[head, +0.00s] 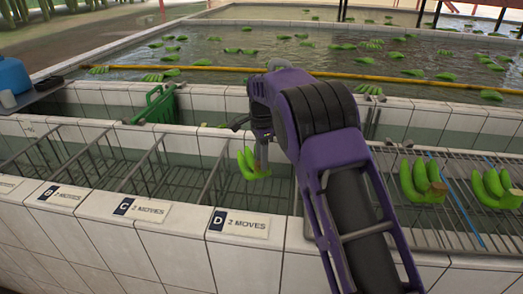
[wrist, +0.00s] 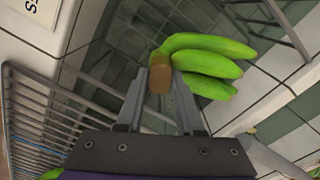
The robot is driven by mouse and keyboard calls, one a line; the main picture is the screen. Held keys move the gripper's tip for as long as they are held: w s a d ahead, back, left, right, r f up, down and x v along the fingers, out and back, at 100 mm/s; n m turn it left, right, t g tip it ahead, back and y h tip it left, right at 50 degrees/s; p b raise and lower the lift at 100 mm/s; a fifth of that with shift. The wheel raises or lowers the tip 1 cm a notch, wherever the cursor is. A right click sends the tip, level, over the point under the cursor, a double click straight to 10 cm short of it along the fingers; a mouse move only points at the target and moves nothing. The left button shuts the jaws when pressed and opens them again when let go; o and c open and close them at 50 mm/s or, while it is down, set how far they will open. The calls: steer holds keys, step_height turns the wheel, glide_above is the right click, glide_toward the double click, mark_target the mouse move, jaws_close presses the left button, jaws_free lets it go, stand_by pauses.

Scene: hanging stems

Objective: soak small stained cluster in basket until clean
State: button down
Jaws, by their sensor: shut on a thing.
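My gripper (head: 262,160) is shut on the brown cut stem of a small green banana cluster (head: 250,164). In the wrist view the fingers (wrist: 160,92) pinch the stem, and the green cluster (wrist: 205,62) points away to the upper right. The cluster hangs over the wire-divided trough, above the section by the label D 2 MOVES (head: 240,222). No stain shows clearly on its visible side. The wire basket bays (head: 100,172) run to the left, with labels B and C on the front ledge. I cannot tell whether the cluster touches the basket.
A wire rack (head: 450,222) at the right holds two green clusters (head: 420,182) and (head: 492,188), with a blue strip (head: 465,205) between. A green crate (head: 155,106) stands behind the trough. A large water tank (head: 250,55) with floating bananas lies beyond, crossed by a yellow pole (head: 400,80).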

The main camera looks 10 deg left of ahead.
step_height(320, 180, down, 14)
steer(key=b, duration=0.2)
steer(key=shift+f+b, duration=0.15)
steer(key=shift+b, duration=0.15)
stand_by(0.4)
steer(key=shift+f+b, duration=0.3)
steer(key=shift+f, duration=0.3)
stand_by(5.9)
